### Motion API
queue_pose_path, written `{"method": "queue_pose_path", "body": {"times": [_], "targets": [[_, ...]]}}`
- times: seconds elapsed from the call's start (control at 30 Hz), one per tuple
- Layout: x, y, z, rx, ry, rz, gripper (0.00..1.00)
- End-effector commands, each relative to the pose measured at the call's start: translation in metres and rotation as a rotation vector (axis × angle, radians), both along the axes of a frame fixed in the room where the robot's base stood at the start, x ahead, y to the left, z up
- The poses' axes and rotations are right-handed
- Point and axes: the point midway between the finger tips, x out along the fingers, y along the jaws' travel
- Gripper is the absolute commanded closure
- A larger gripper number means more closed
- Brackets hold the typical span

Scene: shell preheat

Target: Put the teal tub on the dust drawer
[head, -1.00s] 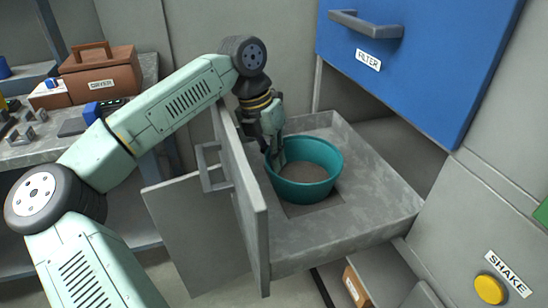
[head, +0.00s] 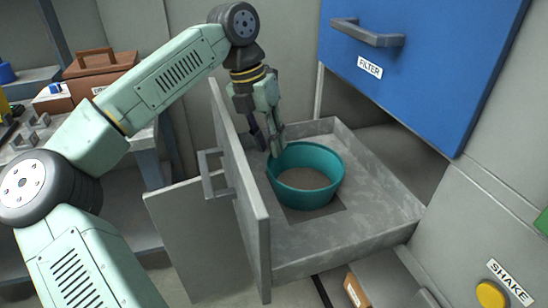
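The teal tub (head: 306,189) sits upright inside the pulled-out grey dust drawer (head: 378,215), partly over a darker square patch on its floor. The tub holds a grey-brown, dusty-looking fill. My gripper (head: 268,146) points down at the tub's left rim, between the tub and the drawer's front panel. Its fingers look spread apart, with the tips at about rim height or just above. The frame does not show clearly whether a fingertip still touches the rim.
The drawer's tall front panel (head: 240,190) with its handle stands close to my gripper. A blue FILTER front (head: 420,60) overhangs the drawer at upper right. A yellow SHAKE button (head: 491,296) is at lower right. A cluttered bench with a brown case (head: 100,65) is at left.

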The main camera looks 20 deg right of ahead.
Motion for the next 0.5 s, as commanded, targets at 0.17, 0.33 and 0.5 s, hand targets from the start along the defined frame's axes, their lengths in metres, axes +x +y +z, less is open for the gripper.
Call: {"method": "queue_pose_path", "body": {"times": [0.17,0.33,0.5], "targets": [[0.004,0.007,0.035,-0.001,-0.001,0.001,0.75],[0.005,0.011,0.051,-0.001,0.0,0.001,0.75],[0.005,0.012,0.056,-0.001,0.001,0.0,0.75]]}}
